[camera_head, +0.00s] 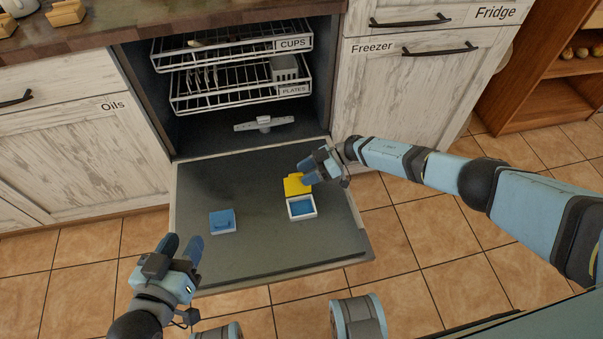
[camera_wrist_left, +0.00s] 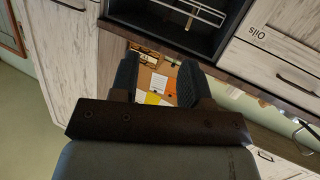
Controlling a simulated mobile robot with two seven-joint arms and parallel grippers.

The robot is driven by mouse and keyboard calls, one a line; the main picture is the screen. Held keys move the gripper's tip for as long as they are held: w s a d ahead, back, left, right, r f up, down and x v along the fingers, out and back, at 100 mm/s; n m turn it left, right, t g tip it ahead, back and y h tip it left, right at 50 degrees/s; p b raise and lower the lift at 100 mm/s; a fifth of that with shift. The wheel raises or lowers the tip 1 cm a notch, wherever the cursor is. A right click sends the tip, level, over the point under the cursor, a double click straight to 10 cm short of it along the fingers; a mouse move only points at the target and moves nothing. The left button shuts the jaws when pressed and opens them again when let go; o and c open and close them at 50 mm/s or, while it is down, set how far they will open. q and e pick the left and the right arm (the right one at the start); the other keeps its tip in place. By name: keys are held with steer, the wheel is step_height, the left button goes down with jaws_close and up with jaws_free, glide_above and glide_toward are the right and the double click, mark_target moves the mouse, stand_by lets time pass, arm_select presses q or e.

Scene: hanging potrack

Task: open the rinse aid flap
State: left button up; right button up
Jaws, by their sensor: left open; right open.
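The dishwasher door (camera_head: 250,262) lies folded down with two dispensers on its inner face. The right one is a white-rimmed compartment with a blue inside (camera_head: 301,208); its yellow flap (camera_head: 294,186) stands open on the far side. The left one is a blue square lid (camera_head: 222,222) that looks closed. No label shows which is rinse aid. My right gripper (camera_head: 311,172) is open at the yellow flap's far edge; I cannot tell whether it touches. My left gripper (camera_head: 182,246) is open and empty near the door's front left corner; its fingers also show in the left wrist view (camera_wrist_left: 158,80).
Two wire racks, cups (camera_head: 232,46) above plates (camera_head: 240,92), sit inside the dishwasher above a grey spray arm (camera_head: 264,124). White cabinets stand on both sides. A wooden shelf (camera_head: 545,95) stands at the right. The tiled floor in front is clear.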

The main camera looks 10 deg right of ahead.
arm_select(q)
steer(key=shift+g+y, duration=0.6)
steer(key=shift+g, duration=0.3)
steer(key=f, duration=0.1)
steer(key=s+a+f+p, duration=0.1)
steer(key=f, duration=0.1)
steer(key=shift+s+a+f, duration=0.3)
steer(key=shift+f, duration=0.05)
arm_select(e)
steer(key=v, duration=1.2)
arm_select(q)
steer(key=shift+w+r, duration=0.1)
arm_select(e)
steer(key=shift+r, duration=0.1)
